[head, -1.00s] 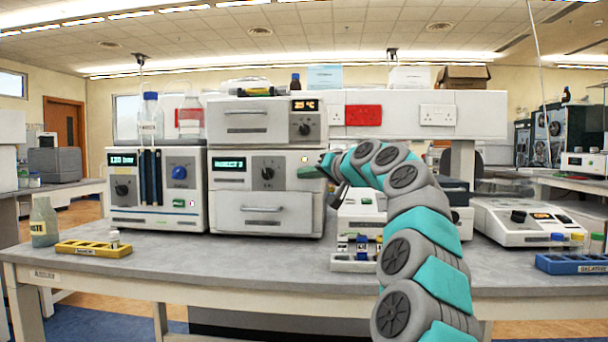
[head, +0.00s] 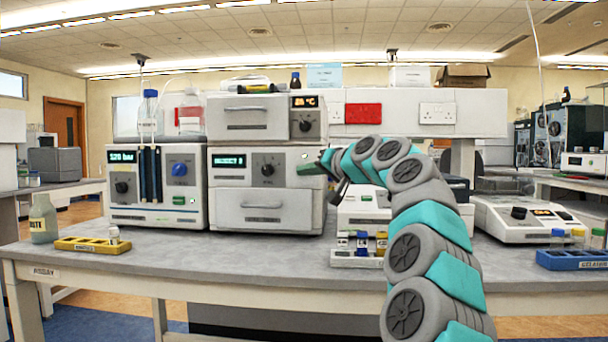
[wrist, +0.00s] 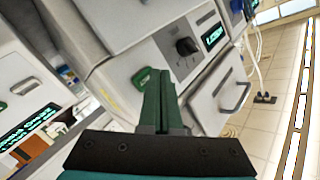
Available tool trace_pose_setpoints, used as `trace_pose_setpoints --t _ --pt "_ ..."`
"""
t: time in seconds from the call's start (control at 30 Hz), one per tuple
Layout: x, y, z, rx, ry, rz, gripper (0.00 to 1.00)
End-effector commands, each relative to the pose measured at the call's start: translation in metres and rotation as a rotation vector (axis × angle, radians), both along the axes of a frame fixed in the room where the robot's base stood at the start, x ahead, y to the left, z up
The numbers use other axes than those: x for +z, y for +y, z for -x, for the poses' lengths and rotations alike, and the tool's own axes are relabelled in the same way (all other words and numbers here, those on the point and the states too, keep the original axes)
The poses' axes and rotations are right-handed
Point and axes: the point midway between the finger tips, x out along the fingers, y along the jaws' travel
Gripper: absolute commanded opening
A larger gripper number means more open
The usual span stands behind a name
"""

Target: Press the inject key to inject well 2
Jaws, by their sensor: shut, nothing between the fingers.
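The instrument stack (head: 264,137) stands on the bench in the head view. Its middle unit has a lit display (head: 229,161) and a black knob (head: 267,169). My gripper (head: 312,168) is shut and empty, its green fingers pointing at the right part of that front panel. In the wrist view a green oval key (wrist: 142,77), likely the inject key, shows at the tips of my gripper (wrist: 155,75). The fingers partly cover it. I cannot tell if they touch it. The knob (wrist: 187,47) and display (wrist: 213,37) are beyond it.
A pump unit (head: 155,187) with bottles on top stands left of the stack. A small rack of capped vials (head: 357,256) sits below my arm. A yellow rack (head: 93,245) and a waste bottle (head: 43,220) are at the left. The front middle of the bench is clear.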

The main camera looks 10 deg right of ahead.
Motion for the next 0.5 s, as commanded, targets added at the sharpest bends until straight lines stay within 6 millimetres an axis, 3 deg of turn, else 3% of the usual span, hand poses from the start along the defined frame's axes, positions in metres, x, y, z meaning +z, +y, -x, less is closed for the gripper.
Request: trace_pose_setpoints --t 0.27,0.5 --pt "-0.001 0.001 0.003 0.001 0.000 0.000 0.00" --pt "-0.002 0.006 0.022 -0.001 -0.004 0.001 0.00"
